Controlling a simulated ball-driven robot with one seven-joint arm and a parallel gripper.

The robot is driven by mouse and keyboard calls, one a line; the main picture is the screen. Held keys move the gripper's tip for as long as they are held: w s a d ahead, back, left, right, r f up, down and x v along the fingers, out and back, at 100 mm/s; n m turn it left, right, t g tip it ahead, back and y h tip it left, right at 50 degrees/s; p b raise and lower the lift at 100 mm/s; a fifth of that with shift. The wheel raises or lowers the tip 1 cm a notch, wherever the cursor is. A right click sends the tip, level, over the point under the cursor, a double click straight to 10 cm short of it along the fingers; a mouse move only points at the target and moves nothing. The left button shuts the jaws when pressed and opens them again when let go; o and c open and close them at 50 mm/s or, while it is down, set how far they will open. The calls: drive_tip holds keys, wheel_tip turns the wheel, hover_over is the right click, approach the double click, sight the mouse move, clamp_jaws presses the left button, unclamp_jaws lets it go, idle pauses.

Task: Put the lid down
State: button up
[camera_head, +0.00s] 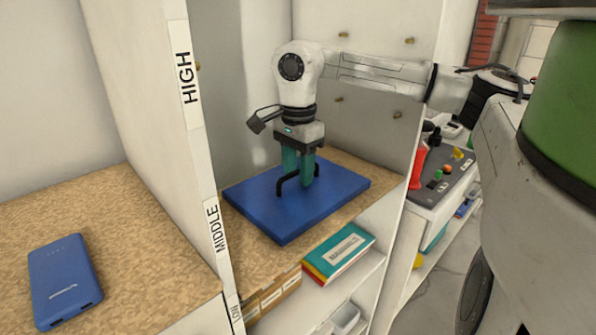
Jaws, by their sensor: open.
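The lid (275,217) is a flat blue rectangular panel with a dark bar handle (283,184) on top. It lies flat on the cork-coloured shelf surface in the middle compartment. My gripper (299,182) points straight down over the lid. Its teal fingers are open, close around the handle. I cannot tell whether the fingers touch the handle. What lies beneath the lid is hidden.
White shelf walls stand on both sides of the lid, with a HIGH/MIDDLE/LOW label strip (185,75) on the left divider. A blue power bank (64,280) lies on the left shelf. Books (338,252) sit below the lid. A control panel (442,180) is at right.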

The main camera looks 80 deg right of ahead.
wheel_tip(320, 180, up, 11)
drive_tip(key=p, duration=0.1)
drive_tip(key=shift+p, duration=0.35)
